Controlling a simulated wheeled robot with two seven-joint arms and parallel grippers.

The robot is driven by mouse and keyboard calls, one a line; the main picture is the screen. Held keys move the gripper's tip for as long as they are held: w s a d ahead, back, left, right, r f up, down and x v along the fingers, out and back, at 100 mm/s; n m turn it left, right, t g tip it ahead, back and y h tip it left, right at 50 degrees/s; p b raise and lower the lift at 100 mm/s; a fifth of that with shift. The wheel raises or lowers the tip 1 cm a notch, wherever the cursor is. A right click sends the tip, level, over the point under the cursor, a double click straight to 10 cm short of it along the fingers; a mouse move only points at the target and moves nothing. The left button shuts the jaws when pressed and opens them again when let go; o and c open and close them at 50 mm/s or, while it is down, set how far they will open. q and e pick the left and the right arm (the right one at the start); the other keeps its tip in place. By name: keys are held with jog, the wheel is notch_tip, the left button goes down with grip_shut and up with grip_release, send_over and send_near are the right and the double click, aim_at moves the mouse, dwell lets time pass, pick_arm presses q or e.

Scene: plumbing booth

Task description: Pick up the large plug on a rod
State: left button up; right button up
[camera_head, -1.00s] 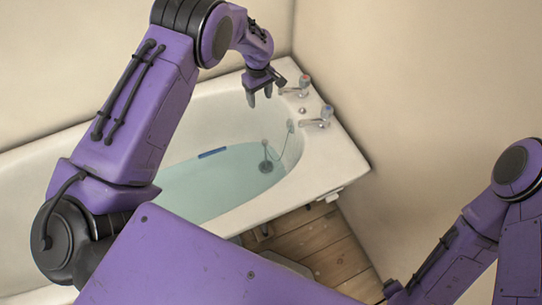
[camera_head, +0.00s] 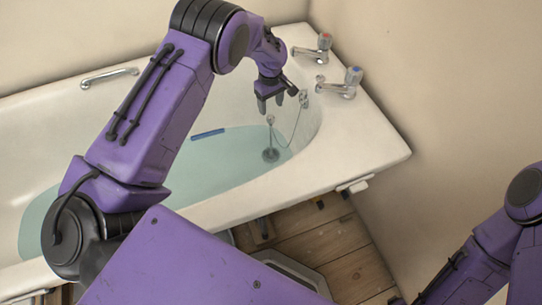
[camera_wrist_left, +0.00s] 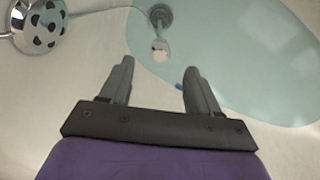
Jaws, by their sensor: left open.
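The large plug (camera_head: 270,155) is a dark grey disc in the bath water, with a thin upright rod ending in a pale knob (camera_head: 270,119). In the left wrist view the plug (camera_wrist_left: 159,16) is at the top, and its knob (camera_wrist_left: 160,46) appears between and beyond my fingertips. My left gripper (camera_head: 271,104) is open and empty, fingers pointing down, just above the knob in the head view. It also shows in the left wrist view (camera_wrist_left: 158,68). The exact gap to the knob is hard to tell. My right gripper is out of view.
A chain hangs from the overflow fitting (camera_head: 304,98), whose round chrome plate (camera_wrist_left: 38,25) is left in the wrist view. Two taps (camera_head: 340,84) stand on the rim of the white bathtub (camera_head: 365,140). A blue strip-shaped object (camera_head: 208,134) is in the water.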

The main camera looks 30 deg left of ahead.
aim_at(271, 116)
pick_arm(q)
jog(key=shift+f, duration=0.7)
notch_tip(271, 116, down, 5)
jog(key=shift+b, duration=0.75)
notch_tip(271, 116, down, 5)
jog(key=shift+f+b, duration=0.1)
jog(key=shift+b, duration=0.75)
grip_shut()
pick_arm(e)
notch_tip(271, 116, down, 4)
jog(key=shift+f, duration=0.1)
